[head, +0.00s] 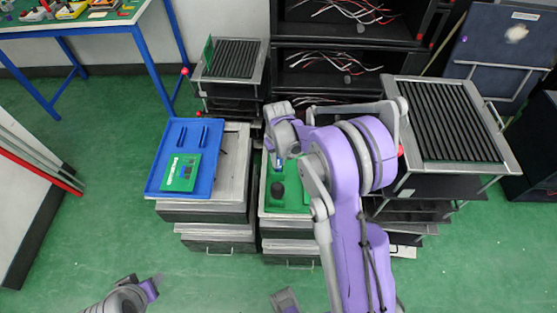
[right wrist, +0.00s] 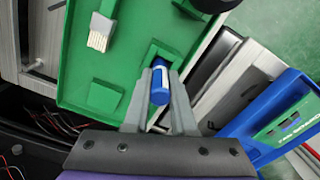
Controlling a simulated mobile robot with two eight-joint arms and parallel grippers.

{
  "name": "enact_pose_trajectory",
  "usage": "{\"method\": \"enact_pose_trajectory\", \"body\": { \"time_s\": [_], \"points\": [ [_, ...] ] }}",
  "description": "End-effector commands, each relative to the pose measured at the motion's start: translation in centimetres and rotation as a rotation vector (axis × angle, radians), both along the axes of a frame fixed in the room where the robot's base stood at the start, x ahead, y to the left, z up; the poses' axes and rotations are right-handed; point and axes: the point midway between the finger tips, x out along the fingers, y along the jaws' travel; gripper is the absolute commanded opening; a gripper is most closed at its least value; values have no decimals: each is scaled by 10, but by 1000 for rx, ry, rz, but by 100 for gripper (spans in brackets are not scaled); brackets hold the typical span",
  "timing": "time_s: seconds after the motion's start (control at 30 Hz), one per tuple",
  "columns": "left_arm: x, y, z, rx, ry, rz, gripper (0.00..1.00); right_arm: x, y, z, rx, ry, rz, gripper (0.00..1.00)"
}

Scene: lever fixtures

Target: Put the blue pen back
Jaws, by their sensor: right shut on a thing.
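The blue pen (right wrist: 159,88) is between the fingers of my right gripper (right wrist: 161,78) in the right wrist view. The pen's end is at a square green holder on the green tray (right wrist: 82,78); I cannot tell how deep it sits. In the head view my right gripper (head: 279,160) is over the green tray (head: 285,209), with part of the tray hidden by my arm. My left gripper's jaws are not seen; only part of the left arm shows at the bottom left.
A brush with pale bristles (right wrist: 97,41) is on the green tray. A dark round object (head: 277,190) also stands there. A blue tray (head: 158,180) with a green board (head: 181,173) is to the left. Ribbed-top racks (head: 450,120) stand right and behind. The floor in front is clear.

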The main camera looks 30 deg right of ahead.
Motion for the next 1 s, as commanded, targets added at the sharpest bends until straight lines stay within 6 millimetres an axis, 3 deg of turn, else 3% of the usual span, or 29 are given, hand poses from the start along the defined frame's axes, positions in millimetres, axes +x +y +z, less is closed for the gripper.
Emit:
{"method": "enact_pose_trajectory", "body": {
  "time_s": [0.27,0.3,0.47,0.77,0.87,1.0],
  "points": [
    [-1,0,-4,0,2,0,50,0,0,-4,0,1,0,0],
    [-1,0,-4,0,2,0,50,0,0,-3,0,0,0,28],
    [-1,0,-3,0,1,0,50,0,0,-2,0,0,0,54],
    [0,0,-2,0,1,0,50,0,0,-1,0,0,0,54],
    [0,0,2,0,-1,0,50,0,0,7,0,0,0,54],
    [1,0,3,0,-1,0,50,0,0,31,0,0,0,54]
  ]
}}
